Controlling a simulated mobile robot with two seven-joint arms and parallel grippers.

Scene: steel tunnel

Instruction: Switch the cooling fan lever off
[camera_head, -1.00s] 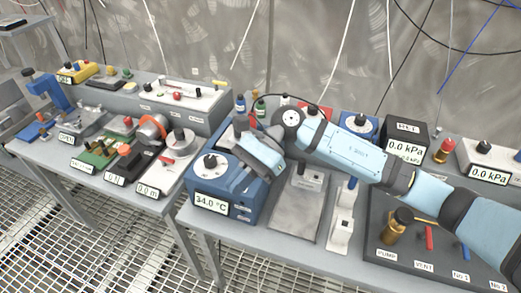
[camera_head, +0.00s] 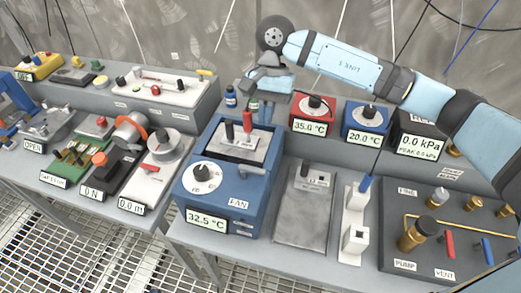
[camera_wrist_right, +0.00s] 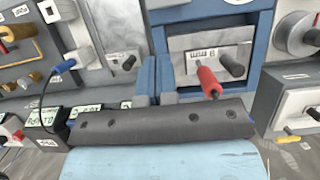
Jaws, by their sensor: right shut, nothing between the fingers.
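The blue cooling unit (camera_head: 238,222) stands at the front left of the right table, with a white dial, a 32.5 °C display and a FAN label (camera_head: 238,203) on its sloping face. A red-capped lever (camera_head: 248,122) and a black post stand in its top recess; the red lever (camera_wrist_right: 208,80) also shows in the right wrist view. I cannot tell for certain which is the fan lever. My right gripper (camera_head: 262,101) is shut and empty, above the back of the unit; its blue fingers (camera_wrist_right: 157,82) show beside the red lever. My left gripper is not in view.
A red 35.0 °C unit (camera_head: 312,126) and a blue 20.0 °C unit (camera_head: 366,134) stand close to the right of the gripper. Small bottles stand behind the cooling unit. A grey plate (camera_head: 302,225) and white switch blocks (camera_head: 353,238) lie to its right.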

